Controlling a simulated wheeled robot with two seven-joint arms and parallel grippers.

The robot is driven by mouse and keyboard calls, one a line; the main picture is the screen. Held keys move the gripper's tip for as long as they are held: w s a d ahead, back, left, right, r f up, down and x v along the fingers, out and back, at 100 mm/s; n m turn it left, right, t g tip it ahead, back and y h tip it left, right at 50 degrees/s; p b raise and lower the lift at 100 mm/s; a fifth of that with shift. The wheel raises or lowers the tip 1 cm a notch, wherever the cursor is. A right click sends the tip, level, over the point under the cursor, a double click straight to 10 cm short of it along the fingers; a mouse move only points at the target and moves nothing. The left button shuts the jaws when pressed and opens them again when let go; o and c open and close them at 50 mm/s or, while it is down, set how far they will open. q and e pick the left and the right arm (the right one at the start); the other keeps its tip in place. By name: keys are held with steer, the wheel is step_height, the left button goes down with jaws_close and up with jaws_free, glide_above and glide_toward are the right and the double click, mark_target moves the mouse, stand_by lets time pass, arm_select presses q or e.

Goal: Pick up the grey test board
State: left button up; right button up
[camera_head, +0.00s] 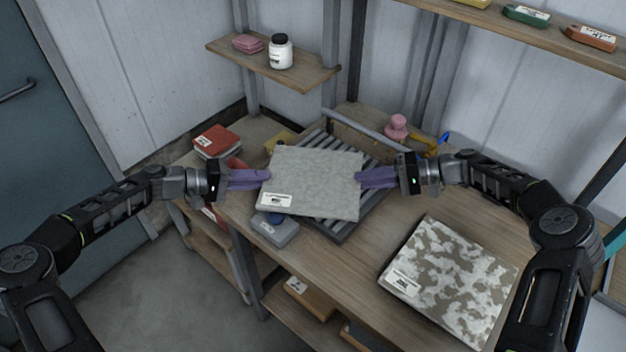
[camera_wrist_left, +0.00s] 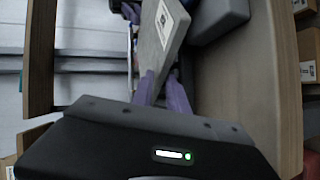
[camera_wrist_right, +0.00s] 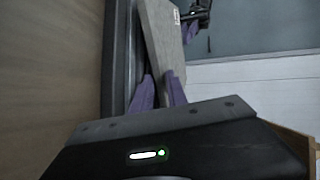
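The grey test board (camera_head: 315,180) is a flat speckled slab with a white label at its lower left. It is held between my two grippers, over a dark slatted rack (camera_head: 345,225) on the wooden table. My left gripper (camera_head: 264,179) has its purple fingers on the board's left edge; the left wrist view shows them on either side of the board (camera_wrist_left: 158,45). My right gripper (camera_head: 362,178) has its fingers on the right edge; the right wrist view shows them around the board (camera_wrist_right: 163,45). The board appears raised above the rack, though the gap is hard to judge.
A mottled brown-and-white board (camera_head: 450,280) lies on the table (camera_head: 330,265) at the front right. A grey box (camera_head: 275,230) sits by the front edge, red boxes (camera_head: 215,141) at the left. A pink object (camera_head: 396,127) stands behind. A shelf (camera_head: 300,77) holds a white jar (camera_head: 280,52).

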arm_select(q)
jaws_close()
arm_select(e)
jaws_close()
steer(key=shift+w+r, duration=0.1)
steer(key=shift+r, duration=0.1)
stand_by(0.8)
